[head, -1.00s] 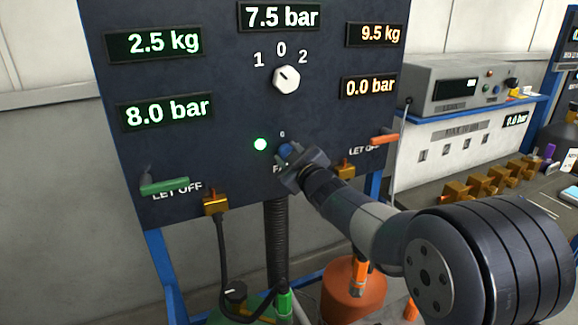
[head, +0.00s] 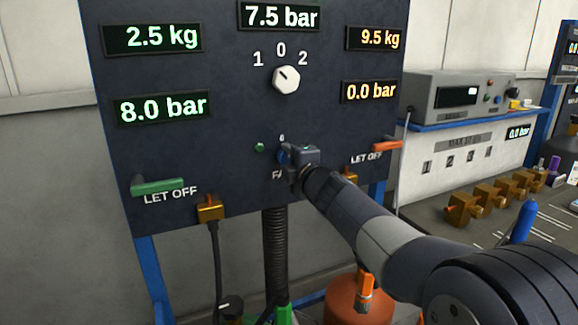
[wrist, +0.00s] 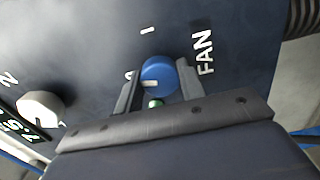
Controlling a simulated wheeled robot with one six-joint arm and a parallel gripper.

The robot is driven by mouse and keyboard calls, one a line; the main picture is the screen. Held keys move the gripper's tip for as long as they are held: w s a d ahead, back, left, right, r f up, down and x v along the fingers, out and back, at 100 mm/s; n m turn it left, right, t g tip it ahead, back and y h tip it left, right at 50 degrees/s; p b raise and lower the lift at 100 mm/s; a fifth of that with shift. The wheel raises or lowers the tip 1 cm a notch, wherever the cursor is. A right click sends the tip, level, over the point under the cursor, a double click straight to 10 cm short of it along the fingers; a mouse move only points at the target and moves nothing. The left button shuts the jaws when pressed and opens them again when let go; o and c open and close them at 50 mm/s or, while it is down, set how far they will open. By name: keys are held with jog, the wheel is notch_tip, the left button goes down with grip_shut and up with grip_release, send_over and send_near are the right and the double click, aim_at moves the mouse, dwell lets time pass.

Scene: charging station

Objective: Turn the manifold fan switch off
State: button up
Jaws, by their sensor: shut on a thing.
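The fan switch is a blue round knob (wrist: 159,76) with a white pointer mark, on the dark panel beside the word FAN. In the head view the knob (head: 283,157) shows only in part behind my gripper (head: 300,157). In the wrist view my gripper (wrist: 158,92) has one finger on each side of the knob and is shut on it. The knob's pointer is turned toward the 0 mark side. The small fan lamp (head: 259,147) to the left of the knob is dark green, unlit.
A white selector knob (head: 286,80) sits above on the panel. A green LET OFF lever (head: 158,187) is at lower left and an orange lever (head: 387,146) at right, close to my arm. An orange cylinder (head: 345,303) stands below.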

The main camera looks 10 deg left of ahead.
jog(key=shift+n+b, duration=0.55)
jog(key=shift+n, duration=0.95)
jog(key=o, duration=1)
jog(key=v, duration=1.1)
jog(key=shift+b, duration=0.4)
jog(key=shift+w+a, duration=0.1)
jog(key=shift+w, duration=0.05)
